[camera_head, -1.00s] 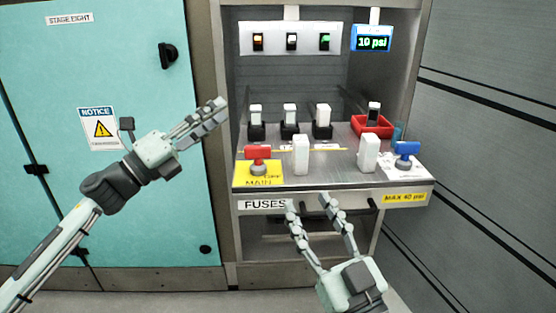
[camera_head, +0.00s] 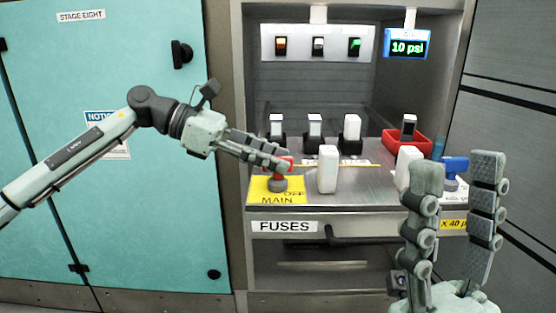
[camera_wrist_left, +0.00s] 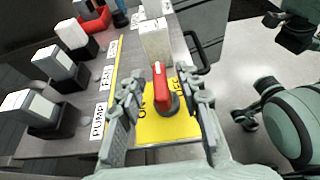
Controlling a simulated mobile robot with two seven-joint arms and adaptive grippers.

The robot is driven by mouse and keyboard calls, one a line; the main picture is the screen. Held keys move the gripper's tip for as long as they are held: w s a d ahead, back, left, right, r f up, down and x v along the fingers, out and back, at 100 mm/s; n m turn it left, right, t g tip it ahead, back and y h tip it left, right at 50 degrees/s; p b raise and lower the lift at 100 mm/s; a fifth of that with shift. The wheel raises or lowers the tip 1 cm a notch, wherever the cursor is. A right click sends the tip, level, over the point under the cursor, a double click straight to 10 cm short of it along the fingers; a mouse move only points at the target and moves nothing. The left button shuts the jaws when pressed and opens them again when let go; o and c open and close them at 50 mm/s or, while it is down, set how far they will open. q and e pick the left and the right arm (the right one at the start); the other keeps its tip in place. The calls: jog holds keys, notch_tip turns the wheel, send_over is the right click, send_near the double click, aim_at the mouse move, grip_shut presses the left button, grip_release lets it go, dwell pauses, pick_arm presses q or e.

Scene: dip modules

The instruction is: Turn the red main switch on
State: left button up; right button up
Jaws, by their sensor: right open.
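The red main switch (camera_head: 276,180) stands on a yellow plate (camera_head: 262,196) marked MAIN and OFF, at the front left of the shelf. My left gripper (camera_head: 287,165) is at its handle, and its fingers partly hide the handle in the head view. In the left wrist view the red handle (camera_wrist_left: 161,85) lies between the two fingers of my left gripper (camera_wrist_left: 166,92), which are open with gaps on both sides. My right gripper (camera_head: 455,185) is open and empty, at the front right near the camera.
Two white blocks (camera_head: 327,170) stand at the shelf front, one close right of the switch. A blue switch (camera_head: 455,166) is at right. A black handle bar (camera_head: 345,241) sits under the shelf.

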pick_arm(q)
jog(key=shift+d+f, duration=0.15)
jog(key=shift+d, duration=0.35)
jog(key=shift+c, duration=0.3)
grip_shut()
